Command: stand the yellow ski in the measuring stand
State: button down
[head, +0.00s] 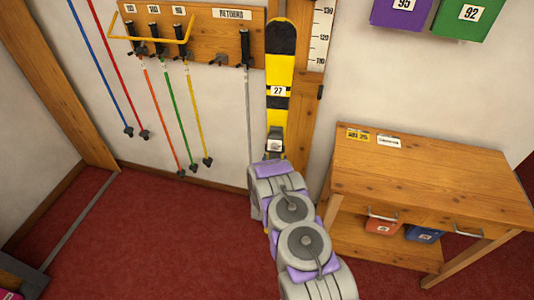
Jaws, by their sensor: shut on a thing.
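The yellow ski (279,65) stands upright in the head view, with a black tip, black bands and a white label reading 27. It is in front of the wooden measuring stand (298,105), whose white height scale (319,38) shows to the right of the ski. My gripper (274,157) is shut on the ski at its lower visible part, near the grey binding (275,143). My arm hides the ski's lower end and the foot of the stand, so I cannot tell whether the ski rests in it.
A wooden rack (205,22) with several hanging poles is on the wall to the left. A wooden bench (425,180) with labels on top and coloured bins below stands at the right. Purple (402,10) and green (466,18) boxes hang above. Red carpet is open at the left.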

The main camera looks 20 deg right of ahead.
jog(key=d+f+m+g+h+b, duration=0.1)
jog(key=d+f+h+b, duration=0.1)
jog(key=d+f, duration=0.5)
jog(key=shift+w+d+f, duration=0.15)
jog(key=shift+w+f, duration=0.2)
jog(key=shift+f, duration=0.3)
dwell(0.3)
